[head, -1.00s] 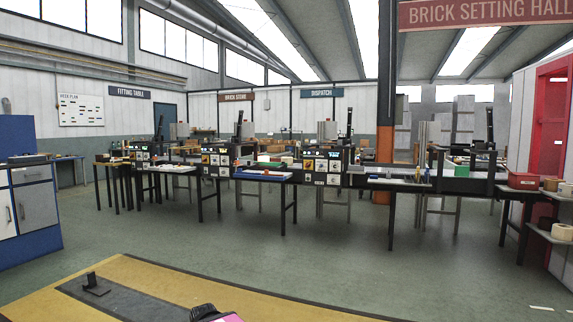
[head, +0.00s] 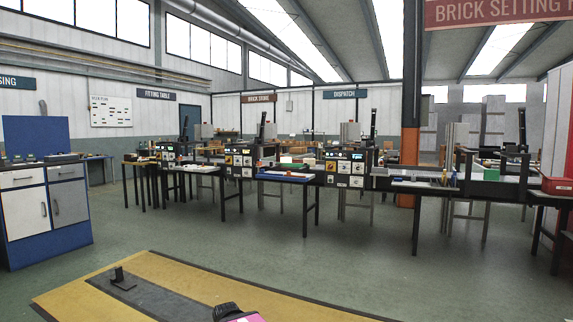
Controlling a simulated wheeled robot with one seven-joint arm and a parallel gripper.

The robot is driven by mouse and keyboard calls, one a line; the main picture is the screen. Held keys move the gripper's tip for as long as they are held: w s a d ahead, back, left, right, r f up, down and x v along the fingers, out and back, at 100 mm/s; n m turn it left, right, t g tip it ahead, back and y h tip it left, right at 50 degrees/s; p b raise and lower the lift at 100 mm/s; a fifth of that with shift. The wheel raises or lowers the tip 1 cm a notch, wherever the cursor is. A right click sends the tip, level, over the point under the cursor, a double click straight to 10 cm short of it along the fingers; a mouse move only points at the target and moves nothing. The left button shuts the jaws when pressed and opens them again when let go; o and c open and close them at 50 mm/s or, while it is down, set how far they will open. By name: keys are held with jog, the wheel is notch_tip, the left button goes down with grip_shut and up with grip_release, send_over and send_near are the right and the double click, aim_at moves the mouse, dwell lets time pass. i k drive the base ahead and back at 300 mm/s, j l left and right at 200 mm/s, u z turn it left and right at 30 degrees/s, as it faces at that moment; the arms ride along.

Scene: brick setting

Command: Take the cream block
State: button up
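I cannot make out the cream block for certain. Small pale things lie on the distant work tables, too small to tell apart, among them a cream-coloured patch (head: 309,161) behind the middle table. My gripper is not in view. A dark and pink part shows at the bottom edge, cut off by the frame; I cannot tell what it is.
A row of dark-legged work tables with machines (head: 343,168) crosses the hall. One table carries a blue tray (head: 285,178). A blue-and-white cabinet (head: 45,212) stands at left. An orange-based column (head: 409,150) rises behind the tables. Green floor (head: 210,245) before them is open.

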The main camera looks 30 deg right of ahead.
aim_at(310, 161)
jog(key=i+j, duration=0.1)
jog(key=i, duration=0.7)
jog(key=i+j, duration=0.1)
jog(key=i, duration=0.75)
jog(key=i+j, duration=0.1)
jog(key=i, duration=0.7)
jog(key=i+l+z, duration=0.15)
jog(key=i+z, duration=0.2)
jog(key=i, duration=0.15)
jog(key=i+z, duration=0.35)
jog(key=i, duration=0.15)
jog(key=i+j+z, duration=0.15)
jog(key=i+z, duration=0.25)
jog(key=i, duration=0.15)
jog(key=i+j+z, duration=0.35)
jog(key=i+l, duration=0.05)
jog(key=i, duration=0.1)
